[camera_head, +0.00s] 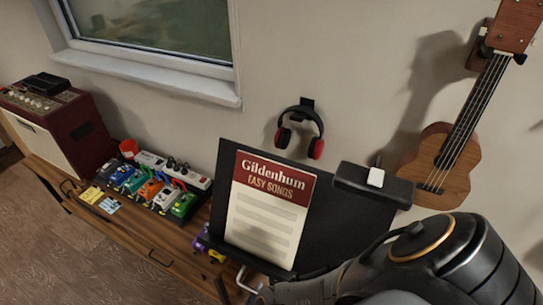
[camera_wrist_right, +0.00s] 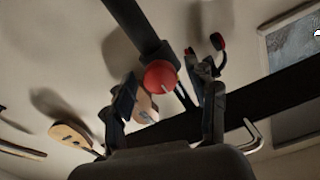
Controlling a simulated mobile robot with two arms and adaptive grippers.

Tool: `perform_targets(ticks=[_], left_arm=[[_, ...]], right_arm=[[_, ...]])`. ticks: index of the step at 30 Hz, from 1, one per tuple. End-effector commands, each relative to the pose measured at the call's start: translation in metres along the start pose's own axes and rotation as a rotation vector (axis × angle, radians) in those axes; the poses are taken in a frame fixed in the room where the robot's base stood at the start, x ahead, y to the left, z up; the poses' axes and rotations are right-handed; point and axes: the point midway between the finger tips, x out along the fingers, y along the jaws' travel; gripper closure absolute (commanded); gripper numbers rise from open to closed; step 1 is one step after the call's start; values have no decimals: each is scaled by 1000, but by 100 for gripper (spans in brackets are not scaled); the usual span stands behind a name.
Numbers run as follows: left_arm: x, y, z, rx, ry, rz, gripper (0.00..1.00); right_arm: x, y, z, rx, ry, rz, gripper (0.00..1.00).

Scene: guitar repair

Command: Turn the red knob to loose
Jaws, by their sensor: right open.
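The red knob (camera_wrist_right: 160,75) shows in the right wrist view, round and red, on a dark bar of the music stand. My right gripper (camera_wrist_right: 170,92) is open, with one finger on each side of the knob in the picture. I cannot tell whether a finger touches it. In the head view the knob is not visible. My right arm comes in at the lower right there, in front of the black music stand (camera_head: 345,217), and its gripper cannot be made out. The stand holds a songbook (camera_head: 268,205). My left gripper is not in view.
A wooden cabinet (camera_head: 110,222) carries an amplifier (camera_head: 65,130) and several coloured pedals. Headphones (camera_head: 300,130) and a ukulele (camera_head: 445,160) hang on the wall. A metal hook (camera_wrist_right: 250,135) is close to my right gripper's right finger.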

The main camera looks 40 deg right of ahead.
Motion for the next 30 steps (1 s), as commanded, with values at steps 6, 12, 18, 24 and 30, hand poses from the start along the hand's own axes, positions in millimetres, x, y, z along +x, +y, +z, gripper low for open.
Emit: perform_targets(ticks=[6,12,18,24,30], left_arm=[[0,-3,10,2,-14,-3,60],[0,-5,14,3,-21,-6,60],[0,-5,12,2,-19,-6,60],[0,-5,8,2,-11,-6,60],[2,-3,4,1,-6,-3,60]], right_arm=[[-1,0,0,0,-1,-1,43],[0,0,0,0,0,0,71],[0,0,0,0,0,0,97],[0,0,0,-18,0,0,97],[1,-1,0,-98,0,-2,97]])
